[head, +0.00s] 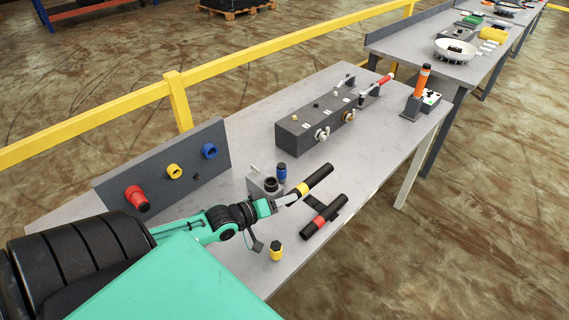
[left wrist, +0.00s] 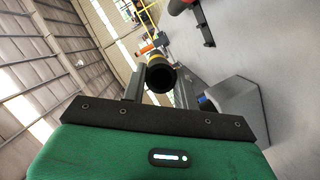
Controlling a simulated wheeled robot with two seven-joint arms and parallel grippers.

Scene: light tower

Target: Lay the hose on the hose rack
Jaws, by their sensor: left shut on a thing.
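A black hose piece with a yellow band (head: 318,176) is held in my left gripper (head: 287,198), tilted up and to the right above the grey table. In the left wrist view its open black end (left wrist: 161,77) shows between the two fingers. A second black piece with a red band (head: 319,221) lies to the right and nearer the table's front edge. My right gripper is not in view.
A grey metal fitting (head: 256,184) and a blue-black cylinder (head: 281,172) stand close to my left gripper. A small yellow-black cap (head: 275,251) stands near the front edge. A valve block (head: 322,125) and an orange torch-like tool (head: 419,88) stand farther back.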

